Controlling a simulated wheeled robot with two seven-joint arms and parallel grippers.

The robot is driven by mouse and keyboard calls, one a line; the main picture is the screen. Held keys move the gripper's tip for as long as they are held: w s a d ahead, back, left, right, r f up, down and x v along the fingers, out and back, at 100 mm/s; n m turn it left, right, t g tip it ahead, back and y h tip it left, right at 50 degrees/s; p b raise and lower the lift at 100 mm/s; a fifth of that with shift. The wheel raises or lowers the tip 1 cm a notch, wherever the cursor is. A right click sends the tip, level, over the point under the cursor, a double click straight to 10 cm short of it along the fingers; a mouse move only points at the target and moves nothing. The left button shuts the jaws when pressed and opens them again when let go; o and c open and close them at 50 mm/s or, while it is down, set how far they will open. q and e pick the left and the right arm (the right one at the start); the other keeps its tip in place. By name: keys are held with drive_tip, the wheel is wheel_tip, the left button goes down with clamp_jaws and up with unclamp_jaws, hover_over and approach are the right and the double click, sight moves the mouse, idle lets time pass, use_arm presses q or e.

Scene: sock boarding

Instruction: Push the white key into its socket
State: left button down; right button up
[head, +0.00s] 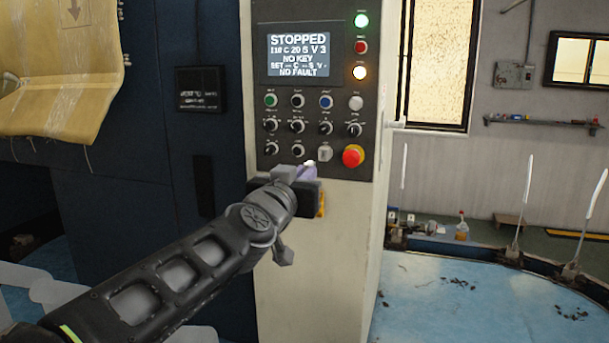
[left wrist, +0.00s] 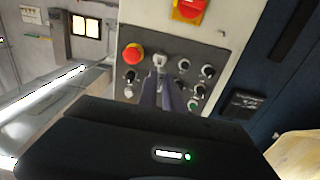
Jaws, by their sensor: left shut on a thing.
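My left gripper (head: 308,172) is in front of the lower part of the control panel (head: 283,97). Its purple-grey fingers also show in the left wrist view (left wrist: 168,92), pointing at the panel. They are shut on the white key (head: 310,163), of which only a small pale bit shows at the fingertips. The key and fitting look apart, but the gap is hard to judge. My right gripper is out of view.
A red emergency stop (head: 353,155) is just right of the fitting. Several knobs and buttons (head: 297,125) are above and left. The screen (head: 298,54) reads STOPPED and NO KEY. A red-and-yellow switch (left wrist: 188,10) is below the panel, mostly behind my gripper in the head view.

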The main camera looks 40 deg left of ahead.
use_arm(q)
drive_tip(key=shift+p+x, duration=0.3)
drive_tip(key=shift+x, duration=2.6)
drive_tip(key=shift+p, duration=0.3)
drive_tip(key=shift+p+x, duration=0.45)
drive_tip(key=shift+x, duration=1.2)
drive_tip(key=c, duration=1.4)
unclamp_jaws()
drive_tip(key=shift+c, duration=0.2)
drive_tip(key=b+v, duration=0.1)
drive_tip(key=v, duration=0.6)
drive_tip(key=shift+s, duration=0.4)
drive_tip(key=shift+d, duration=0.15)
